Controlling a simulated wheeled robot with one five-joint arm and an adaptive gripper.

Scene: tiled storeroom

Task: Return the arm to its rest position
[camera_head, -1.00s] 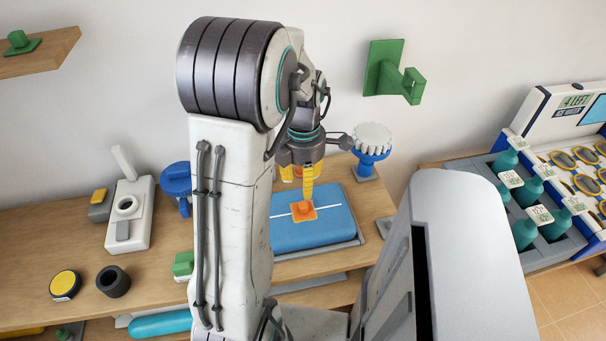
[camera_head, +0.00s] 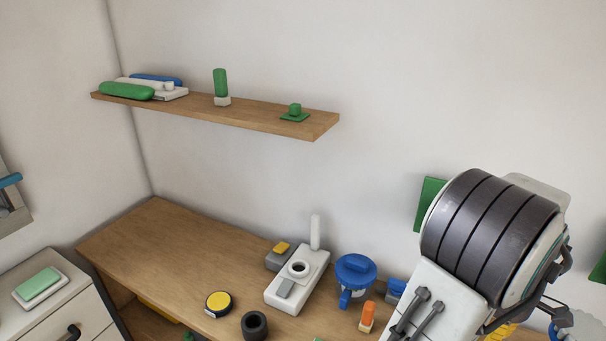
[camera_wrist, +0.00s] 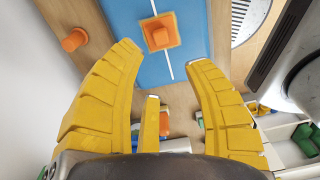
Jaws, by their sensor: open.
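My gripper (camera_wrist: 165,60) is open and empty in the wrist view, with its yellow fingers spread wide. Beyond the fingertips, an orange square piece with a raised knob (camera_wrist: 158,33) lies on a blue board with a white line (camera_wrist: 188,22). The gripper looks apart from this piece. In the head view my arm fills the lower right. Only a sliver of yellow gripper (camera_head: 497,333) shows at the bottom edge, and the blue board is out of that view.
The wooden bench (camera_head: 160,245) holds a white device (camera_head: 297,281), a blue lidded item (camera_head: 355,270), an orange-topped piece (camera_head: 367,316), a black ring (camera_head: 254,325) and a yellow-topped disc (camera_head: 218,304). A wall shelf (camera_head: 240,116) is above. The bench's left part is clear.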

